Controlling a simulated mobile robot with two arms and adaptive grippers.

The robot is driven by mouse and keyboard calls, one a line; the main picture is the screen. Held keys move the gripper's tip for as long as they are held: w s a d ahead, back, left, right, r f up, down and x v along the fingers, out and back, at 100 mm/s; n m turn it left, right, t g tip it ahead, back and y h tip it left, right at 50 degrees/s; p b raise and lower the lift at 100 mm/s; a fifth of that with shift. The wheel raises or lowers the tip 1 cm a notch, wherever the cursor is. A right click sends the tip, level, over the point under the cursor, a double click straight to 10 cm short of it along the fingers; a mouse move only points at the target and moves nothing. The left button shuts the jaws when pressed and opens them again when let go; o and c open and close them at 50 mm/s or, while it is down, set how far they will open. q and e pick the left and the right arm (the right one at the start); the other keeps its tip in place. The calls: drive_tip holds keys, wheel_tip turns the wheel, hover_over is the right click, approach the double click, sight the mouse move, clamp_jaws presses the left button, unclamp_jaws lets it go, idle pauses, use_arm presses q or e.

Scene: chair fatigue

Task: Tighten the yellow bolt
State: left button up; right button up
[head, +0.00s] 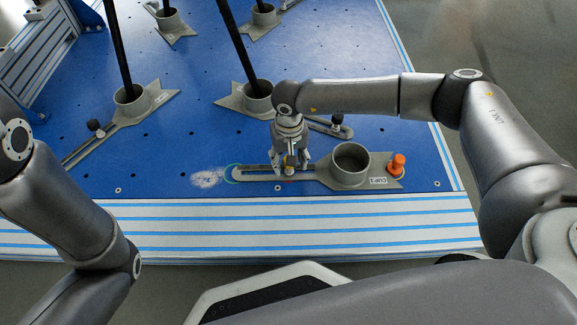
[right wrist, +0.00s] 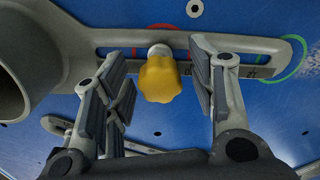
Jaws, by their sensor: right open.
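The yellow bolt (right wrist: 160,79) has a lobed yellow head and a pale metal shank. It stands in the slot of the grey slotted plate (right wrist: 262,46). My right gripper (right wrist: 157,58) is open, with one finger on each side of the yellow head and visible gaps between. In the head view my right gripper (head: 290,162) points down over the slot of the plate labelled CUP3 (head: 318,180), and mostly hides the bolt. Only links of my left arm show at the left; its gripper is out of view.
The plate's round cup (head: 350,165) and an orange knob (head: 398,163) stand right of my right gripper. Black poles (head: 118,45) rise from other cups on the blue table (head: 190,110). A black knob (head: 337,118) stands behind. The blue surface left of the plate is clear.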

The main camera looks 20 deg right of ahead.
idle(0.3)
drive_tip(key=shift+n+b, duration=0.45)
drive_tip(key=shift+n, duration=1.65)
clamp_jaws()
drive_tip(key=shift+r+m+p, duration=0.15)
drive_tip(key=shift+m+p, duration=0.2)
drive_tip(key=shift+m, duration=1.75)
